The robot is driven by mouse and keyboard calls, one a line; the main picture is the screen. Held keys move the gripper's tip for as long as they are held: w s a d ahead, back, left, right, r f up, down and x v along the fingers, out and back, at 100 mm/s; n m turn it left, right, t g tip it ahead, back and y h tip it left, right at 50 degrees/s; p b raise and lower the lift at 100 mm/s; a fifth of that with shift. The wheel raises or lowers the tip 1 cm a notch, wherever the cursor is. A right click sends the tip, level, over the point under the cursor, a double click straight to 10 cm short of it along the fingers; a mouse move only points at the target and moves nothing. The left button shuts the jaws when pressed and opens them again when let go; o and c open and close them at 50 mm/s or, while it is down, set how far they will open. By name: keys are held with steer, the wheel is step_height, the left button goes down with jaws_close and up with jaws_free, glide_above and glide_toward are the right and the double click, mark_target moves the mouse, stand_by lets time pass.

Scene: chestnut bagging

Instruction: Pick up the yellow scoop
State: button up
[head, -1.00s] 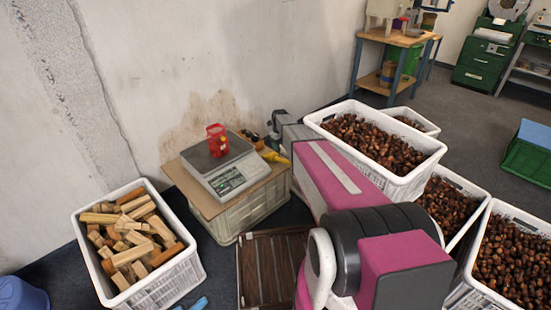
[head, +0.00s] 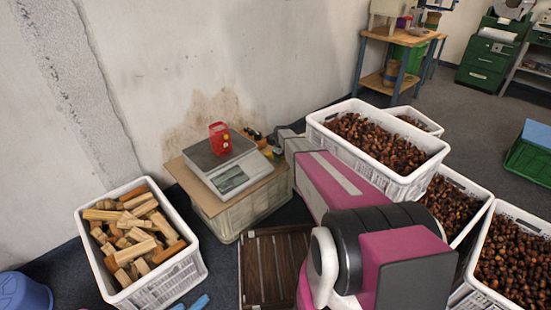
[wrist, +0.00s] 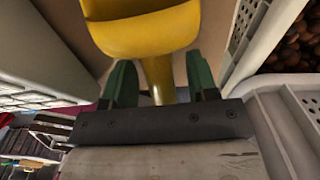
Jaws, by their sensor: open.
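The yellow scoop (wrist: 145,30) fills the top middle of the wrist view, its bowl beyond my fingertips. Its handle (wrist: 158,80) runs down between the two green fingers of my gripper (wrist: 160,82). The fingers are open, one on each side of the handle, with a gap showing on both sides. In the head view the scoop is mostly hidden behind my arm, at the right edge of the board with the scale (head: 228,178).
A red container (head: 219,138) stands on the scale, on a board over a crate. White crates of chestnuts (head: 375,145) crowd close on the right. A crate of wood pieces (head: 150,290) stands at left. The wall is close behind.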

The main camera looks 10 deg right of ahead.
jaws_close()
step_height(320, 180, up, 10)
steer(key=shift+r, duration=0.1)
stand_by(0.5)
